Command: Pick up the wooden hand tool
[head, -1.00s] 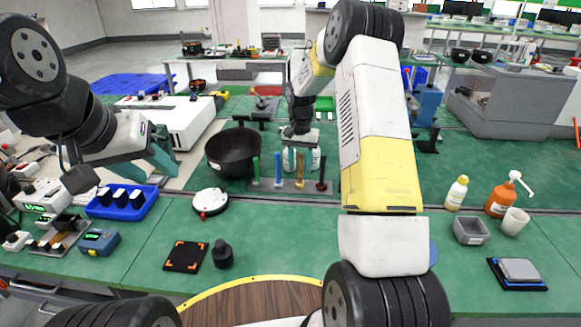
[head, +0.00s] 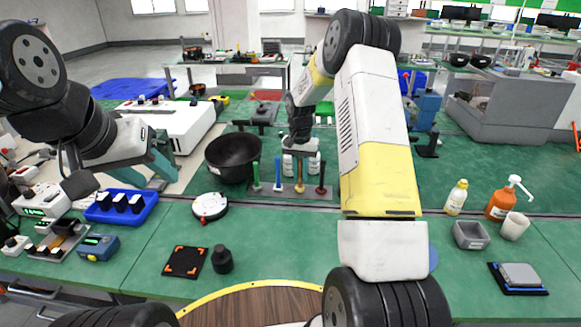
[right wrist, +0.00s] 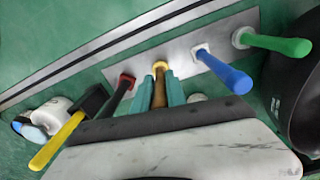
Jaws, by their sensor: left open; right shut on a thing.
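The wooden hand tool (right wrist: 160,85) has a brown handle and a yellow collar. It stands upright in a grey metal rack (right wrist: 228,38), between a red-collared dark handle (right wrist: 120,94) and a blue handle (right wrist: 222,73). A green handle (right wrist: 275,44) is at the rack's end. In the right wrist view, the teal fingers of my right gripper (right wrist: 160,95) are shut around the wooden handle. The tool also shows in the head view (head: 299,174), with its collar still at the rack. My left gripper (head: 160,166) is open and empty, over the left bench.
A black bowl (head: 232,160) stands left of the rack. A white round device (head: 210,206) and a blue tray (head: 121,206) lie nearer. A yellow-handled tool (right wrist: 57,141) lies beyond the rack's red end. The green bench in front of the rack is mostly clear.

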